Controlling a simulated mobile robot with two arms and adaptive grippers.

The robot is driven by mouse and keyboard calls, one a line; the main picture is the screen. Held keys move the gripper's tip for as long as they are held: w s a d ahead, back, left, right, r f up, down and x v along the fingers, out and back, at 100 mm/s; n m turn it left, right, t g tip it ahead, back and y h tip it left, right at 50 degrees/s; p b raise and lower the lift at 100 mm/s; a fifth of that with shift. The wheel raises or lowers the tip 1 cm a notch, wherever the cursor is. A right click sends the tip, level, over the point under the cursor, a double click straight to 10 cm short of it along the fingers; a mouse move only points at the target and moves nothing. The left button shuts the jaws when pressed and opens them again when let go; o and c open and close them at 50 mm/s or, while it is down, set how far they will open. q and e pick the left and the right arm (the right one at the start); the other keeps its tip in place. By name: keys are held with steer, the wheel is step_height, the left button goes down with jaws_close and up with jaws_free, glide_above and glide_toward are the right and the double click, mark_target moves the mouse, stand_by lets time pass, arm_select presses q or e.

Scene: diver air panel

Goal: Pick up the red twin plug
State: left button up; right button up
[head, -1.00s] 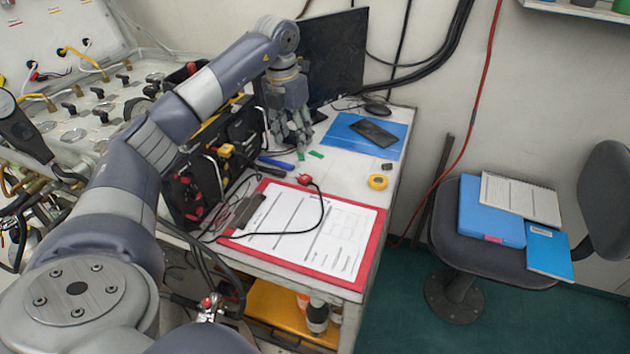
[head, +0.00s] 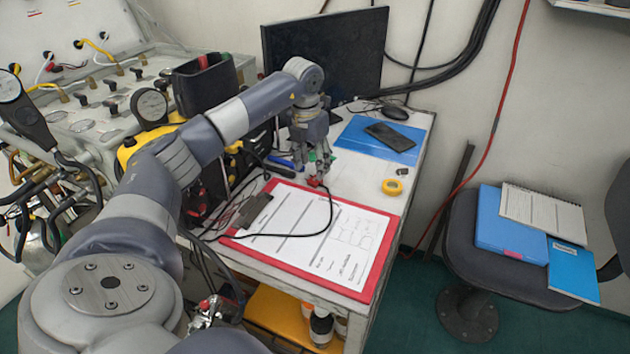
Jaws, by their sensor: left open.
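The red twin plug (head: 315,181) lies on the white table just beyond the top edge of the red clipboard. A black cable runs from it in a loop over the paper. My left gripper (head: 311,171) points down right above and behind the plug, with its fingers apart. Its fingertips are very close to the plug; I cannot tell whether they touch it. My right gripper is not in view.
The red clipboard (head: 378,270) with papers fills the table's front. A yellow tape roll (head: 392,187), a blue folder (head: 397,153) with a black phone (head: 390,136) and a monitor (head: 330,50) are nearby. A chair (head: 462,250) stands right.

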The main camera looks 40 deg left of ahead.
mark_target(313, 178)
arm_select(q)
steer(key=f, duration=0.4)
steer(key=shift+w, duration=0.25)
steer(key=c, duration=0.7)
steer(key=shift+o, duration=0.2)
steer(key=shift+r, duration=0.15)
